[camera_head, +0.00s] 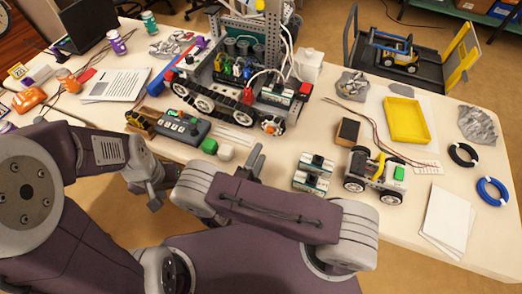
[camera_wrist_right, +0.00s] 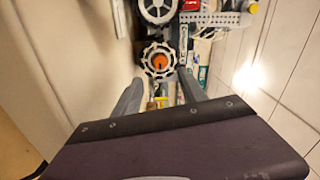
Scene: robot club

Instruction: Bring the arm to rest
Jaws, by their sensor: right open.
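My right gripper (camera_head: 253,160) is over the front edge of the table in the head view, with its fingers partly hidden by my own purple arm link. In the right wrist view the two fingers of the right gripper (camera_wrist_right: 160,92) stand apart with nothing held between them. My left gripper (camera_head: 152,188) is low at the left, in front of the table edge. Its fingers are small and partly hidden, so its opening cannot be told.
The white table (camera_head: 390,215) is crowded. A large tracked robot (camera_head: 235,75) stands at the centre back. A yellow tray (camera_head: 407,120) lies right.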

